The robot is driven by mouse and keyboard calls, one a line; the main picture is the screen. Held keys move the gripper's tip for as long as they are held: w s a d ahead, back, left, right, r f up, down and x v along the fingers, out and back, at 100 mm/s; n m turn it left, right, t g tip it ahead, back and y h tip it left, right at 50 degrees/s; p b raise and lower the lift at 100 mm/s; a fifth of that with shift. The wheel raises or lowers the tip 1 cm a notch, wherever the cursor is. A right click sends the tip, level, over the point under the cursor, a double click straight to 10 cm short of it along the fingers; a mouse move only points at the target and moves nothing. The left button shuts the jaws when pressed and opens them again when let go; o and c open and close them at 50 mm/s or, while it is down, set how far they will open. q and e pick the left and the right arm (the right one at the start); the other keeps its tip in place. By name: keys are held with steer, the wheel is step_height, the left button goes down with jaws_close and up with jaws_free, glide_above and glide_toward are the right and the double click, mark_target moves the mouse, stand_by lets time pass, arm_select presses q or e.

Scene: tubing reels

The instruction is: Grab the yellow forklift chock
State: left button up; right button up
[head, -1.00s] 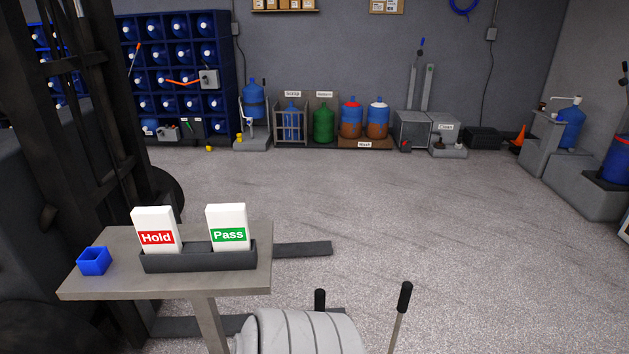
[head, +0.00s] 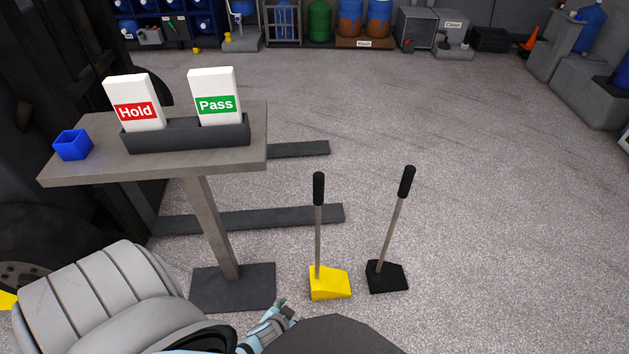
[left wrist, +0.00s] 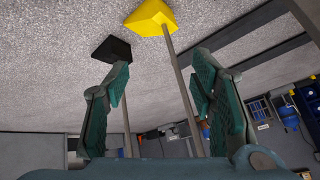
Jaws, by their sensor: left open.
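The yellow chock (head: 329,283) stands on the floor in the head view, a wedge with a grey upright rod and a black grip (head: 319,188) on top. A similar black chock (head: 387,276) stands just to its right. My left gripper (head: 285,308) is at the bottom of the head view, left of the yellow chock and apart from it. In the left wrist view my left gripper (left wrist: 160,105) is open and empty. There the yellow chock (left wrist: 150,17) lies beyond the fingers, with its rod running down between them. My right gripper is not in view.
The floor to the right is clear.

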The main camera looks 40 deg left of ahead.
arm_select(q)
steer(key=w+a+r+n+t+y+b, duration=0.1)
steer(key=w+t+b, duration=0.1)
steer(key=w, duration=0.3)
steer(key=w+a+r+t+y+b, duration=0.1)
steer(key=w+b, duration=0.2)
steer(key=w, duration=0.2)
steer(key=n+t+y+b, duration=0.4)
steer(key=t+b, duration=0.2)
steer(key=b, duration=0.1)
glide_toward(318, 193)
steer(key=x, duration=1.2)
steer(key=shift+f, duration=0.2)
steer(key=shift+r, duration=0.1)
steer(key=shift+c, duration=0.6)
jaws_close()
steer(key=shift+r, duration=0.1)
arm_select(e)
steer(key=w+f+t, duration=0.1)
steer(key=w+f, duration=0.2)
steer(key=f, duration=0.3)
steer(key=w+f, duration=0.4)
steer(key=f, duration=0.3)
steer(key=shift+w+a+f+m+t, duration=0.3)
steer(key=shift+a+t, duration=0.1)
